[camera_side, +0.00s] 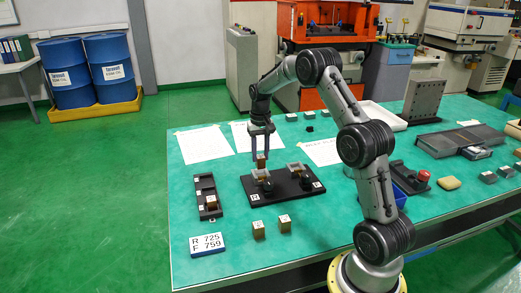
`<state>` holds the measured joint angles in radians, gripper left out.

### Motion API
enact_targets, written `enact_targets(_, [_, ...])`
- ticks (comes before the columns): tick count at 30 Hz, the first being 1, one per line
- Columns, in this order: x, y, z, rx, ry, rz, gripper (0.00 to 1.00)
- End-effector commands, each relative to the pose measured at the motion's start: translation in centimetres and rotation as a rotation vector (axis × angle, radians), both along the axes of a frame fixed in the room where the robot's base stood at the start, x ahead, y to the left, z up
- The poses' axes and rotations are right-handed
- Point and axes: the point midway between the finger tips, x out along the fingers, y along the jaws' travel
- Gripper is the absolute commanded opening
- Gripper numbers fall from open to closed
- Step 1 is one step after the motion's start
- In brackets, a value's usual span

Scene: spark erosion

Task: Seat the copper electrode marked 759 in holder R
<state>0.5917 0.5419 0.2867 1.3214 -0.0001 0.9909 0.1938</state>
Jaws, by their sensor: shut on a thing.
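My gripper (260,154) points down and is shut on a copper-coloured block (261,162), an electrode; its marking is too small to read. The left holder (262,178) and right holder (297,170) have metal tops and black knobs. Each has a small white label on the plate, too small to read surely. A white and blue card (207,244) at the front left reads "R 725" and "F 759".
A dark rack (201,187) left of the plate holds a copper-coloured block (211,203). Two brassy blocks (258,230) (285,223) stand in front of the plate. White sheets (204,144) lie behind.

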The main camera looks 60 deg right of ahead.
Motion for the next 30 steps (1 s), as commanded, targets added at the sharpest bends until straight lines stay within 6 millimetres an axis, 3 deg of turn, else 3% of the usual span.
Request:
enact_targets(15, [0.0, 0.0, -2.9, -0.001, -0.001, 0.0, 0.0])
enact_targets(30, [0.0, 0.0, -3.4, -0.001, -0.001, 0.0, 0.0])
